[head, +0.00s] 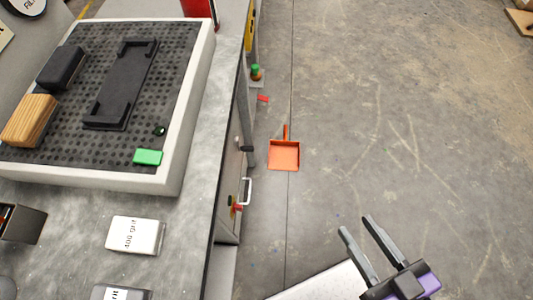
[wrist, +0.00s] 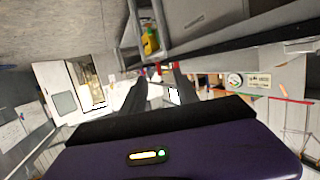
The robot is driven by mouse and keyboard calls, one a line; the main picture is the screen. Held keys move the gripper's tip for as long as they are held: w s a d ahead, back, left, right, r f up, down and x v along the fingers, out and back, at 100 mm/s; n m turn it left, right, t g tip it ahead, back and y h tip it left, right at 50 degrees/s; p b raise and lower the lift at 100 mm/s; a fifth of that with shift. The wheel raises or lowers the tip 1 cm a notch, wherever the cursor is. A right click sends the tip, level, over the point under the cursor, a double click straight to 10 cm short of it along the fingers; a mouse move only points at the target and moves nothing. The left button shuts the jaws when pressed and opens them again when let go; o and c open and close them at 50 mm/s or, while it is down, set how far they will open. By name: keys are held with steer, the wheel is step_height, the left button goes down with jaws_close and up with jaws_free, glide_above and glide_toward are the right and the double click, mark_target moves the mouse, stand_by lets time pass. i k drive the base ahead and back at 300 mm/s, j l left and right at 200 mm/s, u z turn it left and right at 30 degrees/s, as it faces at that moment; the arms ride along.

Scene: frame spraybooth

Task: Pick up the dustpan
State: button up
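An orange dustpan (head: 284,155) lies on the concrete floor close to the workbench's side, with its short handle pointing away from me. My gripper (head: 355,226) is in the lower right of the head view, to the right of the dustpan and nearer to me, well apart from it. Its two dark fingers are spread with nothing between them. In the wrist view the fingers (wrist: 156,80) point across the room, and I cannot make out the dustpan there.
The workbench (head: 190,215) fills the left, carrying a perforated tray (head: 196,95) with blocks. Its edge and a protruding handle (head: 246,191) stand close to the dustpan. A green-topped item (head: 256,72) is beyond. The floor (head: 420,120) to the right is clear.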

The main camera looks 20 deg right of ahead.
mark_target(284, 154)
steer(key=i+l+u, duration=0.45)
steer(key=l+u, duration=0.25)
steer(key=i+l, duration=0.15)
steer(key=l, duration=0.15)
steer(key=i+l, duration=0.1)
steer(key=l, duration=0.2)
steer(key=i+l+u, duration=0.1)
steer(key=l, duration=0.25)
steer(key=i+l, duration=0.15)
steer(key=l, duration=0.15)
